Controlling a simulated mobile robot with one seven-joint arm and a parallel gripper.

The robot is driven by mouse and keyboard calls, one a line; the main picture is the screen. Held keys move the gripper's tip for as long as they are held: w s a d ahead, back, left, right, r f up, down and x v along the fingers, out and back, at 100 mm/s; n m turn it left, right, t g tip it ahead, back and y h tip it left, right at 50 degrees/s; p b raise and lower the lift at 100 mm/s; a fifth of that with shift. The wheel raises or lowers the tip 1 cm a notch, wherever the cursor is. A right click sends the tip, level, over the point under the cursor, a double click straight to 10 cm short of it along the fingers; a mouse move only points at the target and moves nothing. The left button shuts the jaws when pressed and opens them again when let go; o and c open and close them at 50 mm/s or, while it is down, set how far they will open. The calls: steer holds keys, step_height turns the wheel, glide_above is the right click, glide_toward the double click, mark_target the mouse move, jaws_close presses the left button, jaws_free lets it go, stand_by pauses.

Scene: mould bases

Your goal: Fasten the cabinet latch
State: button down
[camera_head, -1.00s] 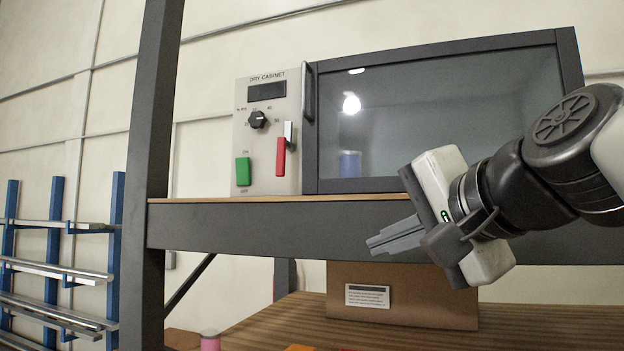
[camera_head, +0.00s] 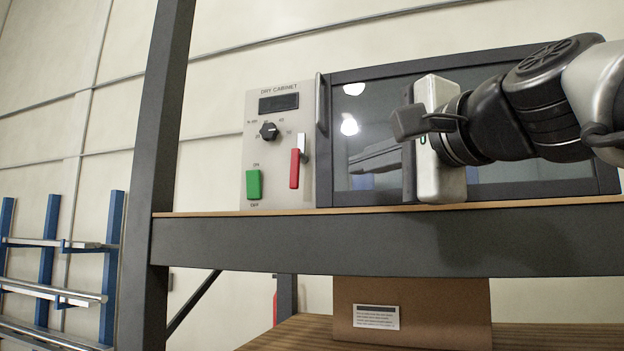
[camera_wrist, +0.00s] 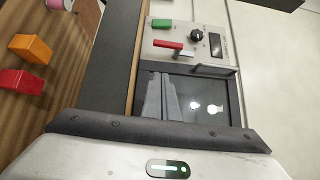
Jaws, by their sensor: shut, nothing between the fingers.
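The dry cabinet's control panel (camera_head: 255,150) carries a red lever (camera_head: 295,169), which looks like the latch. It hangs down from a small metal piece (camera_head: 303,143) beside the door edge. The glass door (camera_head: 480,190) looks closed, with an upright handle (camera_head: 320,104) at its left. My gripper (camera_head: 352,164) is shut and empty, in front of the glass, pointing left toward the panel, apart from the lever. In the wrist view the fingers (camera_wrist: 157,80) point toward the panel, and the red lever (camera_wrist: 167,44) lies beyond them.
A green switch (camera_head: 254,184) and a dark knob (camera_head: 268,131) are on the same panel. A dark shelf post (camera_head: 165,120) stands left of the cabinet. Below the shelf beam (camera_head: 400,243) is a cardboard box (camera_head: 450,310). Orange (camera_wrist: 30,48) and red (camera_wrist: 22,81) blocks lie on the lower wooden surface.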

steer(key=p, duration=0.1)
glide_toward(299, 161)
steer(key=w+d+f, duration=0.2)
steer(key=w+f, duration=0.1)
steer(key=w, duration=0.2)
steer(key=a, duration=0.2)
steer(key=a+p, duration=0.1)
steer(key=a, duration=0.1)
steer(key=shift+w+r, duration=0.1)
steer(key=shift+w, duration=0.25)
steer(key=shift+a, duration=0.1)
steer(key=shift+a+b, duration=0.1)
steer(key=shift+b, duration=0.75)
steer(key=shift+a+f+m+t+b, duration=0.1)
steer(key=shift+f+m+t+b, duration=0.25)
steer(key=shift+b, duration=0.4)
